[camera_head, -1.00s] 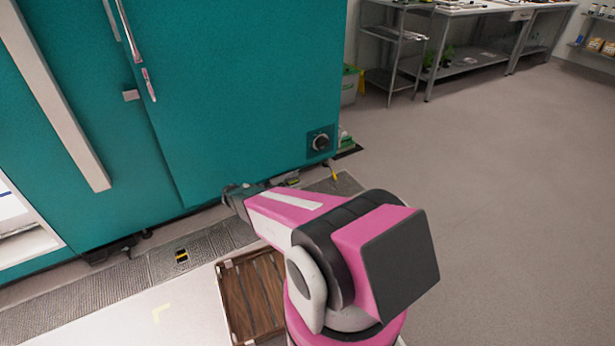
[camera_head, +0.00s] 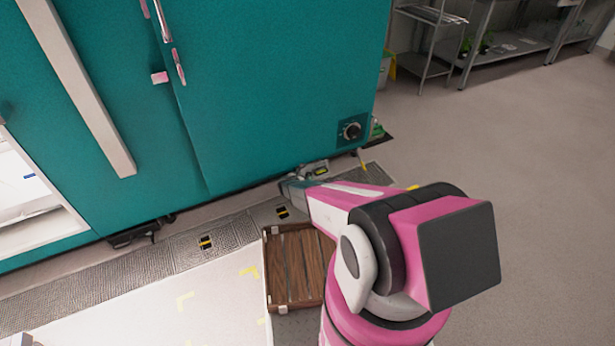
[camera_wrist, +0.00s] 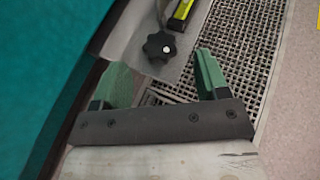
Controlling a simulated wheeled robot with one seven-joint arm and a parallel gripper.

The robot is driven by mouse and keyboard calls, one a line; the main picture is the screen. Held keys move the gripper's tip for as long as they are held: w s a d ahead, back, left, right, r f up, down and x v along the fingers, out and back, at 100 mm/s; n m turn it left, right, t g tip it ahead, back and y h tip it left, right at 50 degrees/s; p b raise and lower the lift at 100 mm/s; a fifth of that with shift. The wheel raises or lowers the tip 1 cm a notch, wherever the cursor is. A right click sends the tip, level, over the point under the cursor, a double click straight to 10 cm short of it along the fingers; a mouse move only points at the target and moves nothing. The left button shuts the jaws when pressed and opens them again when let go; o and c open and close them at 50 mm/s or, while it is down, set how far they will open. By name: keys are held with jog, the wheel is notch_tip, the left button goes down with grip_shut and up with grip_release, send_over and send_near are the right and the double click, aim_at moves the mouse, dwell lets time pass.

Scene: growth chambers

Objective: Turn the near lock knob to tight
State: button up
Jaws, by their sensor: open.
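A black lobed knob (camera_wrist: 159,47) with a pale centre sits on a grey metal plate (camera_wrist: 183,62) low beside the teal chamber in the wrist view. My gripper (camera_wrist: 161,70) is open, with its two green fingers apart and nothing between their tips. The knob shows just beyond the fingertips, between them in the picture; I see no contact. In the head view my gripper (camera_head: 287,190) is low at the foot of the teal chamber (camera_head: 275,90), and this knob cannot be made out there. The knob's tightness cannot be told.
A second round black knob (camera_head: 351,130) is on the chamber's lower right corner. A yellow-green strip (camera_wrist: 181,10) lies beside the lobed knob. Floor grating (camera_wrist: 240,50) runs alongside. A wooden slatted tray (camera_head: 293,265) stands near my arm. Open floor (camera_head: 520,150) lies to the right.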

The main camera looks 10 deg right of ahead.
aim_at(307, 174)
jog(key=shift+x, duration=1.65)
jog(key=c, duration=0.9)
jog(key=shift+c, duration=0.2)
jog(key=shift+w+a+m+h, duration=0.1)
jog(key=shift+m+h, duration=0.2)
jog(key=m+g, duration=0.1)
jog(key=m+g+h, duration=0.1)
jog(key=shift+w+a+m+g+h, duration=0.2)
jog(key=shift+w+m+g+h, duration=0.1)
jog(key=shift+g, duration=0.1)
jog(key=shift+m+g+h, duration=0.7)
jog(key=shift+m+g, duration=0.7)
jog(key=shift+g, duration=0.4)
